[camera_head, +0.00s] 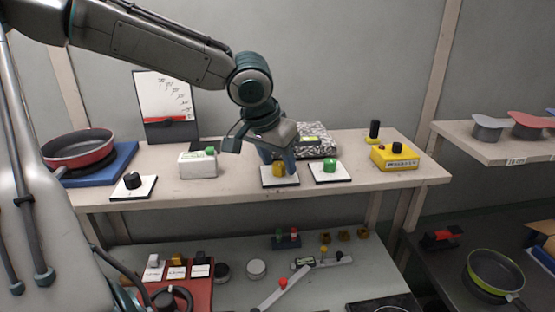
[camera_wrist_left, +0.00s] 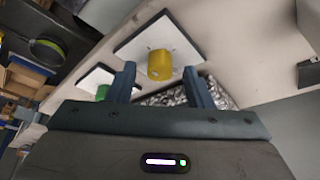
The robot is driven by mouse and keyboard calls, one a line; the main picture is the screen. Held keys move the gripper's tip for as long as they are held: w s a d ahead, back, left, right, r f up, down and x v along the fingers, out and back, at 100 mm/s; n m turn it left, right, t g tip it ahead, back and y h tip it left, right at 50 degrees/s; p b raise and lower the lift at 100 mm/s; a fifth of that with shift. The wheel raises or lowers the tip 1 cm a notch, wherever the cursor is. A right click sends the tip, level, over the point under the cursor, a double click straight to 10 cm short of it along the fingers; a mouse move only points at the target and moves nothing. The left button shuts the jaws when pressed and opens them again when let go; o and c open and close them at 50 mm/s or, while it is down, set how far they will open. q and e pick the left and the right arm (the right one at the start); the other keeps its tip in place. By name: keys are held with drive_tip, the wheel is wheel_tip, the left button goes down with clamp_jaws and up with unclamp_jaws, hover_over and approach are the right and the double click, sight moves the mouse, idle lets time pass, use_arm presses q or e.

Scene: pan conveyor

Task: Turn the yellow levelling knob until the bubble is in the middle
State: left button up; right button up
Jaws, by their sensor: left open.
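The yellow knob (camera_head: 279,169) stands on a white square plate (camera_head: 268,184) on the upper shelf. My left gripper (camera_head: 278,158) points down at it. In the left wrist view, the knob (camera_wrist_left: 160,65) shows between the tips of my left gripper (camera_wrist_left: 160,78), with a gap on each side; the fingers are open. Behind it lies a speckled slab (camera_head: 326,133) with a yellow-green strip (camera_head: 309,139) on it, perhaps the level's vial. The bubble is too small to make out. My right gripper is not in view.
A green knob (camera_head: 330,165) on its own plate stands close on the right. A yellow box (camera_head: 396,160) is farther right. A red pan (camera_head: 80,148) sits far left.

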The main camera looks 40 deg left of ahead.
use_arm(q)
drive_tip(key=shift+f, duration=0.1)
drive_tip(key=shift+c, duration=0.9)
drive_tip(key=c, duration=0.8)
drive_tip(key=shift+d+n+y, duration=0.15)
drive_tip(key=shift+n+y, duration=0.55)
drive_tip(key=shift+n, duration=0.9)
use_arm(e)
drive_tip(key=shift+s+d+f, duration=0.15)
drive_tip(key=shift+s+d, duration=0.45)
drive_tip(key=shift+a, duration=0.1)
use_arm(q)
drive_tip(key=o, duration=1)
